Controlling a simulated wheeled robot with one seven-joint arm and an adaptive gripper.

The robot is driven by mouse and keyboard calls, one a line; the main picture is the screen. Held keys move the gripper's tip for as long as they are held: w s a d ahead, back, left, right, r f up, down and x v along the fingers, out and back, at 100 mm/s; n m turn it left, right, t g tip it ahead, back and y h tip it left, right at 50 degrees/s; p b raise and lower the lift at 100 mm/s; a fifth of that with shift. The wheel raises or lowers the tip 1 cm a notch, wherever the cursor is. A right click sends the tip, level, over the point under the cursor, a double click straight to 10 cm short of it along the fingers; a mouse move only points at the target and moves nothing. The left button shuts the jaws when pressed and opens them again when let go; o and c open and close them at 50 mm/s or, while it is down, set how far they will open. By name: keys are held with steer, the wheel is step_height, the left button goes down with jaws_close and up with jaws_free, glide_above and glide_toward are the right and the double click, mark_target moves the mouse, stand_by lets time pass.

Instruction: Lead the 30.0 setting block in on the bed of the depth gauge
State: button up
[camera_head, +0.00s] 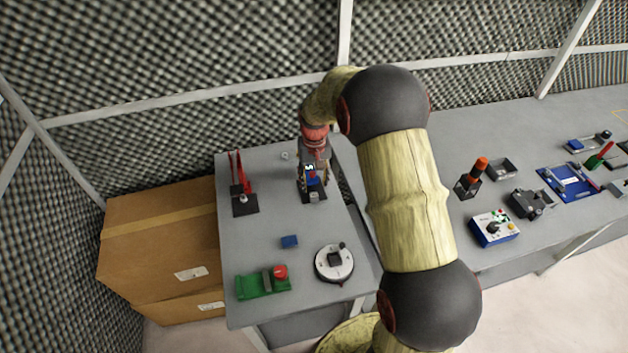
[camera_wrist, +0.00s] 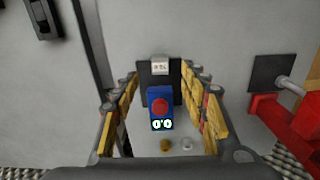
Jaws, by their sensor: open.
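The depth gauge (camera_wrist: 160,98) stands between my fingers in the wrist view, a blue body with a red round part and a lit display that seems to read 0.0 upside down. Its dark bed (camera_wrist: 146,76) reaches toward the top of that view. A small pale block (camera_wrist: 160,66) with dark figures sits on this bed, between or just past my fingertips. It may be the 30.0 setting block, but its figures are not clearly readable. My gripper (camera_wrist: 160,75) is open, with yellow pads on both sides and apart from the block. In the head view my gripper (camera_head: 313,178) hangs over the gauge (camera_head: 311,174).
A red toggle clamp (camera_head: 242,180) stands left of the gauge. Toward the front are a blue block (camera_head: 289,242), a green fixture with a red knob (camera_head: 264,282) and a round white dial (camera_head: 334,262). The grey table (camera_head: 270,215) is clear between them.

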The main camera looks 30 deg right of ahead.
mark_target(314, 197)
steer(key=shift+f+b, duration=0.8)
steer(key=shift+f, duration=3.05)
steer(key=shift+c, duration=1.2)
jaws_close()
